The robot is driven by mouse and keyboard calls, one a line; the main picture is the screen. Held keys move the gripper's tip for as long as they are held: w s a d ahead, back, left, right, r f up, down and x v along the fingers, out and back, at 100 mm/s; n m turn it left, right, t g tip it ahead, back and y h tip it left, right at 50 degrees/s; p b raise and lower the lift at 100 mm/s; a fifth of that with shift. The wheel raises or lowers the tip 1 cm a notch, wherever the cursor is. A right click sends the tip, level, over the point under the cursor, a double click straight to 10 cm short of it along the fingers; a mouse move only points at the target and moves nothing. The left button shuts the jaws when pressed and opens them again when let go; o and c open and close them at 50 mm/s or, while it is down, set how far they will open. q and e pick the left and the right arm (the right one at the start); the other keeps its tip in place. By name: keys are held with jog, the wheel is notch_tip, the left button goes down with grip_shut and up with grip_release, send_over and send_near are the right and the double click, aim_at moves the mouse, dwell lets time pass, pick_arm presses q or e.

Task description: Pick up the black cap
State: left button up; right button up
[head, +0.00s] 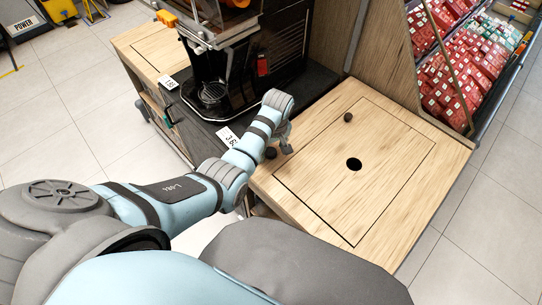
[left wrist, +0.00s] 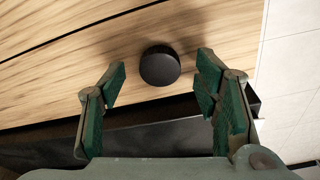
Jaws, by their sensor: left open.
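The black cap (left wrist: 160,66) is a short round black piece on the light wooden counter top, seen in the left wrist view between the two green-padded fingers of my left gripper. The fingers are open, with a gap on each side of the cap, and do not appear to touch it. In the head view the cap (head: 271,153) sits near the counter's left edge, just left of my left gripper (head: 286,146), which points down there. My right gripper is not in view.
The wooden counter (head: 390,215) has a round dark hole (head: 354,164) and a small dark knob (head: 348,117). A black juicer machine (head: 213,92) stands to the left on a dark surface. Red packages (head: 460,75) fill a rack at the right. The counter's middle is mostly clear.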

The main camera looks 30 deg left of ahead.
pick_arm(q)
jog(key=shift+f, duration=0.45)
jog(key=shift+r, duration=0.1)
jog(key=c, duration=0.8)
jog(key=shift+r, duration=0.1)
